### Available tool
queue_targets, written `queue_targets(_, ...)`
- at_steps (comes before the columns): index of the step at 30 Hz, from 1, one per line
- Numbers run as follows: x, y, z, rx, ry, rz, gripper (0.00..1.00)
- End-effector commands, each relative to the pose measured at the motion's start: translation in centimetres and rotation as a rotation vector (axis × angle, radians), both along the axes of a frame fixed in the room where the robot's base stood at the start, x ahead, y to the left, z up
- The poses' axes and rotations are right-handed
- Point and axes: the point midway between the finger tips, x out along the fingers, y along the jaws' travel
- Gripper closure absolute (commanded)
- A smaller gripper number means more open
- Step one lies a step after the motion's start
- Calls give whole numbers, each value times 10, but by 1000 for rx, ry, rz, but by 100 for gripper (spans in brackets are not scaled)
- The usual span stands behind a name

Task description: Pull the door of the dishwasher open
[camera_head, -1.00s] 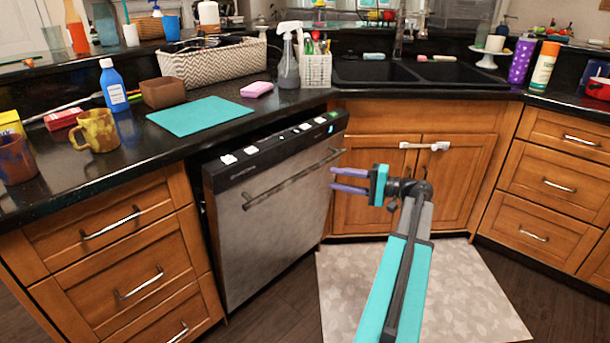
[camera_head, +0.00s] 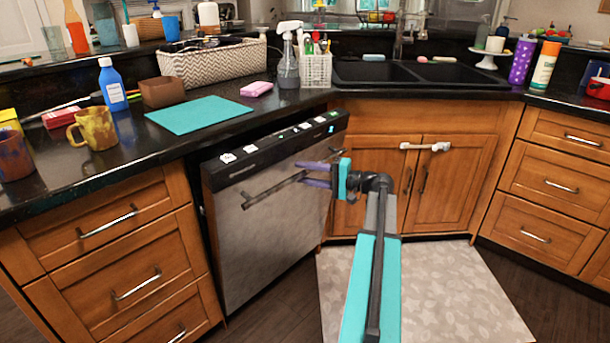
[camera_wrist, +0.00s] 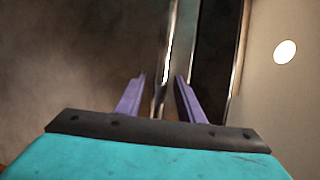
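The dishwasher (camera_head: 262,240) has a grey steel door under the counter, left of the sink cabinet. The door stands about upright, with its black control strip along the top. A dark metal bar handle (camera_head: 265,190) crosses the upper door; my gripper hides its right end. My gripper (camera_head: 299,173) is at the right part of the handle, its purple fingers pointing left towards the door. In the wrist view the handle (camera_wrist: 169,50) runs between the two parted fingers (camera_wrist: 160,77), with a gap visible on each side. The gripper is open, around the handle without closing on it.
A patterned mat (camera_head: 450,295) lies on the floor before the door and sink cabinet. The sink cabinet (camera_head: 375,175) is right of the dishwasher, with a white lock (camera_head: 425,146) across its doors. Drawers (camera_head: 125,255) stand left.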

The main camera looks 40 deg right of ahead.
Motion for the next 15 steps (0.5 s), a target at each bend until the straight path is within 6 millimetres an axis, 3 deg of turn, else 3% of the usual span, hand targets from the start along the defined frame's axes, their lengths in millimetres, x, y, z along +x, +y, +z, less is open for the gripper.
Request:
queue_targets(8,1,0,0,0,0,0,65)
queue_targets(15,1,0,0,0,0,0,100)
